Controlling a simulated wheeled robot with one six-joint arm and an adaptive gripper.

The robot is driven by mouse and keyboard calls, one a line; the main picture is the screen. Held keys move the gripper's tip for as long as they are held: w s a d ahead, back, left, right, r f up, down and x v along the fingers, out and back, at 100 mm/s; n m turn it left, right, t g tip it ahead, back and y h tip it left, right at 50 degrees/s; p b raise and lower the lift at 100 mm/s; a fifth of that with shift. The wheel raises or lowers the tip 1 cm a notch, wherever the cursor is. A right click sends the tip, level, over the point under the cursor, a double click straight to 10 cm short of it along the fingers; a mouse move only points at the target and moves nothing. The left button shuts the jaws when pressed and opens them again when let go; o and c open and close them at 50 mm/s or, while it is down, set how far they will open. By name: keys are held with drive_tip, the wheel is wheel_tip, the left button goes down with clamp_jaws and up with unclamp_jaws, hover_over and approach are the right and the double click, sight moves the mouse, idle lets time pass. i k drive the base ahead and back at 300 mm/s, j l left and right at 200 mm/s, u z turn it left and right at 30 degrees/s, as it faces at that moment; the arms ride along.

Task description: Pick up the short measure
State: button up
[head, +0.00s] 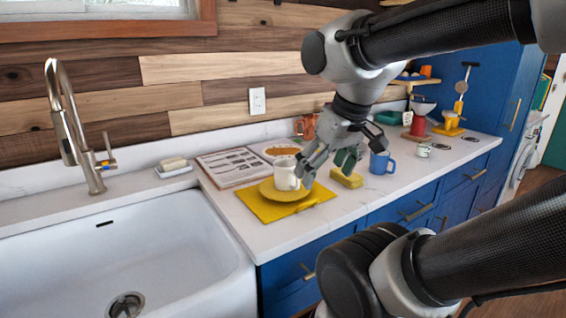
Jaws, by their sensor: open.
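I cannot tell for sure which thing is the short measure. A small white cup with dark marks (423,150) stands on the counter right of a blue mug (381,163). A dark green vessel (347,160) is partly hidden behind my gripper. My gripper (318,170) is open and points down over the counter, just right of a white mug (286,176). The white mug stands on a yellow plate (268,191). I see nothing held between the fingers.
The plate rests on a yellow cloth (312,199) near the counter's front edge. A yellow sponge (347,178) lies right of the gripper. An orange mug (305,127) stands behind. The sink (130,250) is at left.

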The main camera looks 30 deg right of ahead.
sight(423, 146)
drive_tip(key=z, duration=1.8)
drive_tip(key=i+l, duration=0.2)
drive_tip(key=l, duration=0.15)
drive_tip(key=i+l, duration=0.25)
drive_tip(key=i+l+u, duration=0.1)
drive_tip(key=l, duration=0.35)
drive_tip(key=i+l, duration=0.5)
drive_tip(key=l, duration=0.25)
drive_tip(key=i+l+u, duration=0.1)
drive_tip(key=l, duration=0.25)
drive_tip(key=i+l, duration=0.3)
drive_tip(key=l, duration=0.1)
